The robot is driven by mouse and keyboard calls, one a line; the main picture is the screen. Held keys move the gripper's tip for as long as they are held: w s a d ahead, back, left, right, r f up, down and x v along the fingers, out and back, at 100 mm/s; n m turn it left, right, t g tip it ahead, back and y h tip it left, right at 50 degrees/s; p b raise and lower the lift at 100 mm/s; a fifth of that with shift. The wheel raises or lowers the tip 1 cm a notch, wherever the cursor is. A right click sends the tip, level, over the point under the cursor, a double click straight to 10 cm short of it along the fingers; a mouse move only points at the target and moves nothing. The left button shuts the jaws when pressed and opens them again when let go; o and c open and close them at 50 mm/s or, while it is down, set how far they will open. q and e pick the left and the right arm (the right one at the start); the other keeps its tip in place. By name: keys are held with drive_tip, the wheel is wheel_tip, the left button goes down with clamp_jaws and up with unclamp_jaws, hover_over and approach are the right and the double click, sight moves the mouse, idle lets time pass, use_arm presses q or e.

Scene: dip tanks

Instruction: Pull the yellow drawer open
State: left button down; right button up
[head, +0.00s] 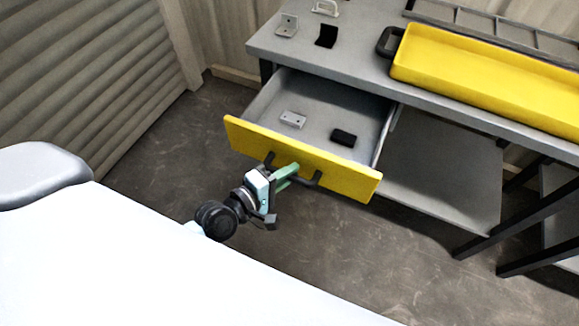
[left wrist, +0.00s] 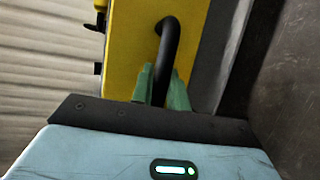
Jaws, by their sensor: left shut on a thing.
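The yellow drawer (head: 345,178) stands well out from under the grey bench, its inside showing in the head view. A dark bar handle (head: 313,182) runs across its yellow front. My left gripper (head: 291,171) is shut on the handle, with its green fingers at the bar. In the left wrist view, the green fingers (left wrist: 162,88) sit on both sides of the dark curved handle (left wrist: 169,45), in front of the yellow drawer front (left wrist: 128,50). My right gripper is not in view.
Inside the drawer lie a light bracket (head: 292,119) and a black block (head: 343,137). The bench top (head: 350,62) carries small brackets, a yellow tray (head: 480,85) and a grey rack. A slatted shutter (head: 80,70) is at left. Floor between is clear.

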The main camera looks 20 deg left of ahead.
use_arm(q)
drive_tip(key=shift+s, duration=0.65)
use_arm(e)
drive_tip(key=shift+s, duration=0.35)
use_arm(q)
drive_tip(key=c, duration=1.6)
unclamp_jaws()
drive_tip(key=shift+c, duration=0.2)
drive_tip(key=v, duration=0.7)
drive_tip(key=shift+s+a, duration=0.2)
drive_tip(key=shift+s, duration=0.1)
drive_tip(key=shift+r, duration=0.1)
